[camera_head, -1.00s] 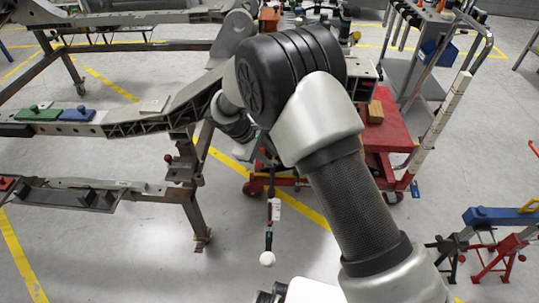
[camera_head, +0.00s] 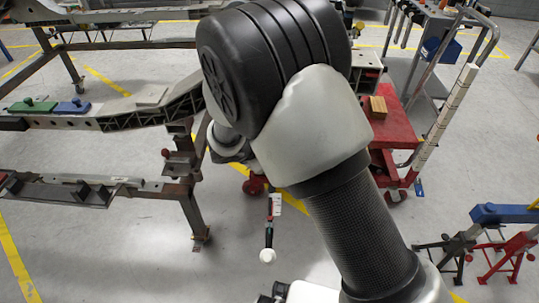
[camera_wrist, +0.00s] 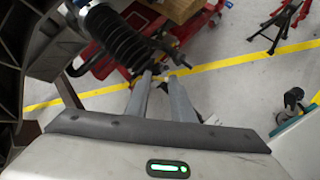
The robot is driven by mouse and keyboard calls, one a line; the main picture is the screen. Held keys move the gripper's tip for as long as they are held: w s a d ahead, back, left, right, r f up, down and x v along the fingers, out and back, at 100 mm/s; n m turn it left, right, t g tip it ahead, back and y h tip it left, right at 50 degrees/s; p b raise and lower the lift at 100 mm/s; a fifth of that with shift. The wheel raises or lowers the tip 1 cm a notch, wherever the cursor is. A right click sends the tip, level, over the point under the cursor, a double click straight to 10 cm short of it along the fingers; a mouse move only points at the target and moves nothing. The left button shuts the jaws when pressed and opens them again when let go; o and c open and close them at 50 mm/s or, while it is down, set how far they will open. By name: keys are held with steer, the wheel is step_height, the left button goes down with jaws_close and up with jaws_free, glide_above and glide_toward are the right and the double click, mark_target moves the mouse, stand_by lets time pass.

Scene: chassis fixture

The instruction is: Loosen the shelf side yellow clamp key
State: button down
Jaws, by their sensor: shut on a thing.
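In the wrist view, the two grey fingers of my gripper (camera_wrist: 160,76) are close together at their tips, with a small dark part between them. It is taken to be the clamp key, but its colour and shape are too small to make out. A black ribbed spring-like part (camera_wrist: 118,38) stands just beyond the left fingertip, with a dark bar to its right. In the head view my gripper is hidden behind my arm. No yellow clamp key can be made out there.
The grey chassis beam (camera_head: 150,112) runs along the left, with a green block (camera_head: 33,105) and a blue block (camera_head: 73,106) on it. A red cart (camera_head: 393,130) stands right of my arm. Blue and red stands (camera_head: 505,214) are at far right.

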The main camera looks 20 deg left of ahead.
steer(key=n, duration=0.1)
steer(key=n+y, duration=0.1)
steer(key=n, duration=0.1)
steer(key=n+t, duration=0.1)
steer(key=shift+s+d+f+n+y, duration=0.1)
steer(key=shift+d+n+y, duration=0.2)
steer(key=shift+n+y, duration=0.1)
steer(key=n+y, duration=0.1)
steer(key=n, duration=0.1)
steer(key=n+y, duration=0.1)
steer(key=n, duration=0.1)
steer(key=shift+d+n, duration=0.2)
steer(key=shift+n, duration=0.4)
steer(key=c, duration=1.5)
jaws_free()
